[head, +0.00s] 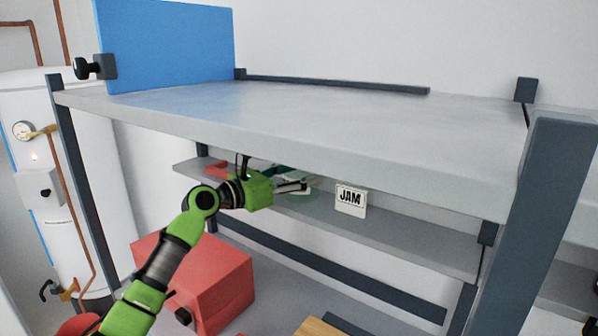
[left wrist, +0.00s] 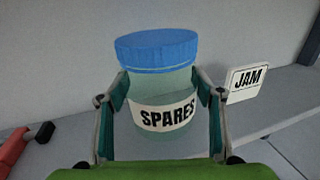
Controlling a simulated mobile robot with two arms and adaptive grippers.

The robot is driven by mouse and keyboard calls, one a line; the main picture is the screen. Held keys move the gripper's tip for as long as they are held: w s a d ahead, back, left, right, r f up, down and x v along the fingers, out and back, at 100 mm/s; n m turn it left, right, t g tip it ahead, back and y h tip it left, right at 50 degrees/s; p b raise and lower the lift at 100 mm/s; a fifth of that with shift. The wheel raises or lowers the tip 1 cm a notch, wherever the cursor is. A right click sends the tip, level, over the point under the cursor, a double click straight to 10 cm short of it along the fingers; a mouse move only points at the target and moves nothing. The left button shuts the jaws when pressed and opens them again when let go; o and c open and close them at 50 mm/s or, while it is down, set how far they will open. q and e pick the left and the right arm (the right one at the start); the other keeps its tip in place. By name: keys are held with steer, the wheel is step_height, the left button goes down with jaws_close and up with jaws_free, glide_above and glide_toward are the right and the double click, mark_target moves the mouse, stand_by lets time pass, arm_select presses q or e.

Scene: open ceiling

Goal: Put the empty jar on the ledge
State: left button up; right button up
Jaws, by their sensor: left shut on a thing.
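My left gripper (head: 292,184) reaches in under the grey upper top, above the narrow grey ledge (head: 400,238). In the left wrist view its two fingers (left wrist: 160,82) are shut on the sides of a jar (left wrist: 162,86). The jar is upright, of pale green see-through material, with a blue lid and a white label reading "SPARES". I see nothing distinct inside it. Its base is hidden by my gripper, so I cannot tell whether it touches the ledge. In the head view the jar is mostly hidden. My right gripper is out of view.
A white "JAM" card (head: 350,200) stands on the ledge to the right; it also shows in the left wrist view (left wrist: 246,82). A red object (head: 217,168) lies to the left. The upper top (head: 330,115) overhangs. A red box (head: 205,275) stands below. The ledge right of the card is clear.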

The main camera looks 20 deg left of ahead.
arm_select(q)
steer(key=o, duration=1.3)
steer(key=shift+f, duration=0.15)
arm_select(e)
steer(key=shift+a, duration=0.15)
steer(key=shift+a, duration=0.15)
arm_select(q)
steer(key=shift+s+a, duration=0.2)
steer(key=shift+s, duration=0.05)
steer(key=shift+b+v, duration=1.5)
steer(key=shift+v, duration=4.3)
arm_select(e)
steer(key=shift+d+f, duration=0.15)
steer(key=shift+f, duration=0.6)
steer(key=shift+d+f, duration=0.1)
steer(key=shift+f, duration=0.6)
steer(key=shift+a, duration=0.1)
